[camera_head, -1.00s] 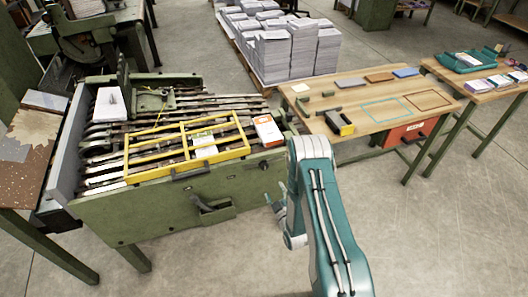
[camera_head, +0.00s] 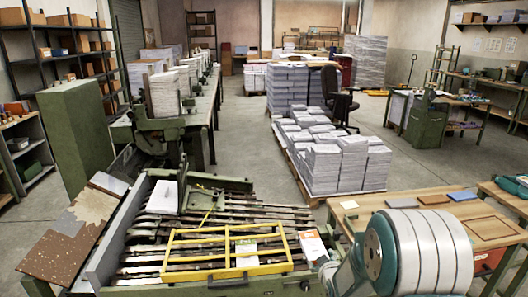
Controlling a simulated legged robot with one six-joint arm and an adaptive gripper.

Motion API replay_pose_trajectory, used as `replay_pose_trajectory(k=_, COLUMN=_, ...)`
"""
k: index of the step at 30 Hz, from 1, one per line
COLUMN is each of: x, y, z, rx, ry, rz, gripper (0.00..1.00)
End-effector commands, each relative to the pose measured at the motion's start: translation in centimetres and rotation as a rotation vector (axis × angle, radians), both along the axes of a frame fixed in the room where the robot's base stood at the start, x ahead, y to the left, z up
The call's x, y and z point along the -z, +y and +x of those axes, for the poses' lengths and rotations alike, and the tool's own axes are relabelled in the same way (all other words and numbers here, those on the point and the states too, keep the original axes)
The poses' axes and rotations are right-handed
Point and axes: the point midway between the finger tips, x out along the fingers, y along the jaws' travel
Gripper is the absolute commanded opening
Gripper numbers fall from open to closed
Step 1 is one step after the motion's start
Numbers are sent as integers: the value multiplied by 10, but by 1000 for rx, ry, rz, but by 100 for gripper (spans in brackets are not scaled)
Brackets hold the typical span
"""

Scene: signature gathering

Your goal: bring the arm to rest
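My teal and white arm fills the lower right of the head view, in front of the wooden table. Its large round joint is close to the camera. My gripper does not show in the current view. The green gathering machine (camera_head: 250,287) stands at the lower left of the arm, with a yellow frame (camera_head: 228,271) lying over its dark rails. A white and orange box (camera_head: 312,245) sits at the machine's right end, close beside the arm. A white stack (camera_head: 167,197) stands at its left end.
The wooden table (camera_head: 375,203) on the right carries small coloured blocks. Behind it, paper stacks (camera_head: 345,165) stand on a pallet. A black chair (camera_head: 340,100) and a green cabinet (camera_head: 85,130) stand farther off. Grey floor (camera_head: 245,150) is open between the long bench and the pallet.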

Motion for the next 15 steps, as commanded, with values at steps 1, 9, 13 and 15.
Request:
replay_pose_trajectory(k=1, x=-19, y=0, z=-5, rx=14, ry=16, rz=11, gripper=82)
replay_pose_trajectory(k=9, x=-88, y=1, z=-53, rx=102, ry=164, rz=90, gripper=82)
replay_pose_trajectory(k=13, x=-117, y=2, z=-85, rx=148, ry=233, rz=131, gripper=82)
replay_pose_trajectory(k=15, x=-130, y=2, z=-105, rx=173, ry=269, rz=155, gripper=82)
